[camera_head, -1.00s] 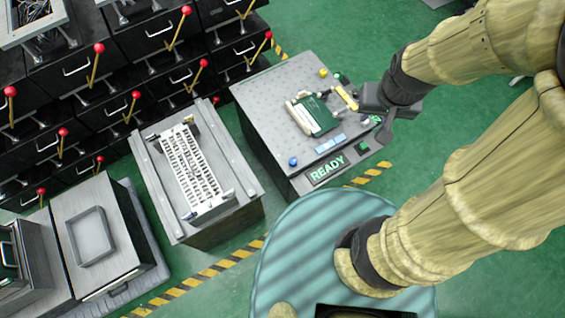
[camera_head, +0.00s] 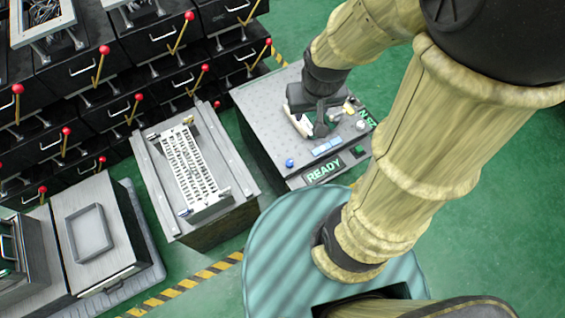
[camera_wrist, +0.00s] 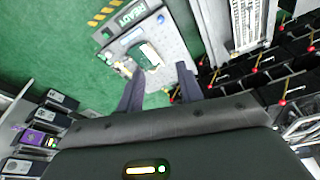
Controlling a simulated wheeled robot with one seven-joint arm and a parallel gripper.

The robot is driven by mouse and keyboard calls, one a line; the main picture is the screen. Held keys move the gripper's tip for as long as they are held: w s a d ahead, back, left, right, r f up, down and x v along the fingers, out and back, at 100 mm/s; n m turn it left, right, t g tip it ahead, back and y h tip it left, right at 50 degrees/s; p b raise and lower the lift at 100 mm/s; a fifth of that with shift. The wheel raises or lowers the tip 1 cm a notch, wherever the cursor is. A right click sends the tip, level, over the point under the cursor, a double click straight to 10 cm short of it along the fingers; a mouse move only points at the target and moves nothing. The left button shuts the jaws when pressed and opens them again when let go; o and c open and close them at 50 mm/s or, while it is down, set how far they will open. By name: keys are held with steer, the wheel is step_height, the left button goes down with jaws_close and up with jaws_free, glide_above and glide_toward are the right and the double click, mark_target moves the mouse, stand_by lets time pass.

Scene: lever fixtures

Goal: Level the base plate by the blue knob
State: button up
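The blue knob (camera_head: 289,163) is a small round ball at the front-left corner of the grey perforated base plate (camera_head: 262,105). In the wrist view a small blue spot, likely this knob (camera_wrist: 160,19), lies near the plate's corner. My gripper (camera_head: 321,128) is over the middle of the plate, behind and to the right of the blue knob and apart from it. The wrist view shows my gripper (camera_wrist: 160,82) open with its two fingers apart and nothing between them. My gripper partly hides the green and white part (camera_wrist: 145,54) on the plate. I cannot judge the plate's tilt.
A green READY sign (camera_head: 324,170) is on the front of the station, with light-blue blocks (camera_head: 327,146) behind it. A bench with a white slotted rack (camera_head: 190,165) stands to the left. Dark drawer cabinets with red-balled levers (camera_head: 104,50) stand behind.

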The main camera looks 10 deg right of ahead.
steer(key=shift+o, duration=1.7)
steer(key=shift+f, duration=0.25)
steer(key=m+g+b, duration=0.2)
steer(key=g+b, duration=0.1)
steer(key=b, duration=2.8)
glide_above(290, 162)
step_height(290, 162, down, 36)
steer(key=shift+a+f, duration=0.1)
steer(key=shift+f+b, duration=0.1)
steer(key=shift+b, duration=0.2)
step_height(290, 162, down, 17)
steer(key=b, duration=0.6)
steer(key=shift+f, duration=0.15)
steer(key=shift+c, duration=0.4)
